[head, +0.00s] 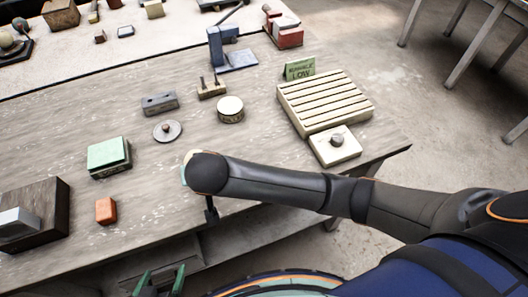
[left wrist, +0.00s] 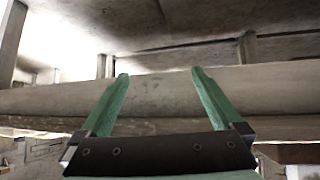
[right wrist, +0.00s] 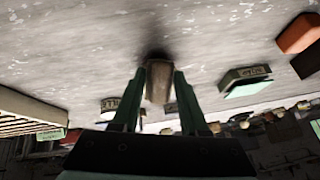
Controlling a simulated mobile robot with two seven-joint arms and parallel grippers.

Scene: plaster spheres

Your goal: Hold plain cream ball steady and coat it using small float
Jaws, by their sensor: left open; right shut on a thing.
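My right gripper (right wrist: 160,75) is shut on a brownish-grey piece (right wrist: 158,84) close to the table top. I cannot tell whether the piece is the float's handle. In the head view my right wrist hides most of it, with only a small cream patch (head: 188,155) showing beside the wrist. No plain cream ball shows clearly on the near table; a pale round thing (head: 6,41) sits on a dark stand at the far left. My left gripper (head: 160,280) is open and empty, low in front of the table edge; its green fingers (left wrist: 158,85) are spread apart.
On the table (head: 60,150) are a green-topped box (head: 109,154), an orange block (head: 106,210), a dark wooden box (head: 45,210), a grey disc (head: 167,131), a cream tin (head: 230,109), a slatted rack (head: 322,100) and a knobbed cream slab (head: 350,150).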

